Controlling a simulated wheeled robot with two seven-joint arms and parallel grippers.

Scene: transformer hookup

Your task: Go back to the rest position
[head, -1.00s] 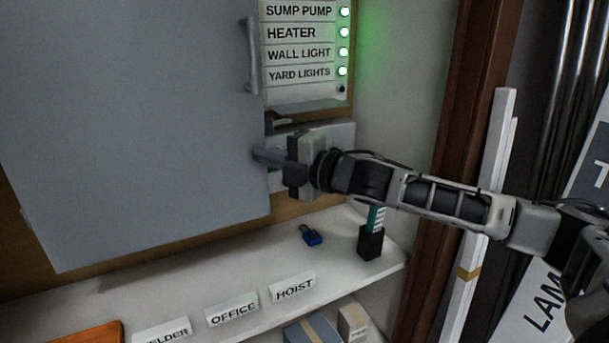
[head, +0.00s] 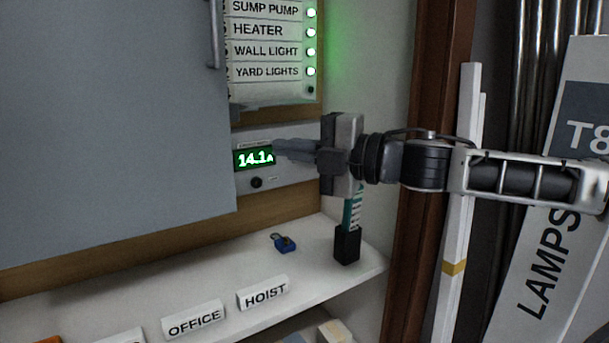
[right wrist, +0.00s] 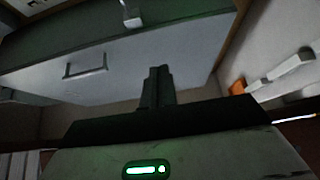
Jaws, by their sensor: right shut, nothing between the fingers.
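My right gripper (head: 281,150) is shut and empty. In the head view it points left, in front of the panel below the labelled switch list, with its fingertips just right of a green display (head: 254,158) that reads 14.1A. In the right wrist view its closed fingers (right wrist: 157,88) point toward the grey cabinet door (right wrist: 165,55) with its handle. I cannot tell from the views whether the fingertips touch anything. My left gripper is not in view.
The grey door (head: 100,120) stands at the left. A white shelf (head: 215,285) below holds a blue padlock (head: 284,243), a black holder (head: 347,244) and label cards marked OFFICE and HOIST (head: 263,292). White strips (head: 461,200) and a LAMPS box (head: 545,270) stand at the right.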

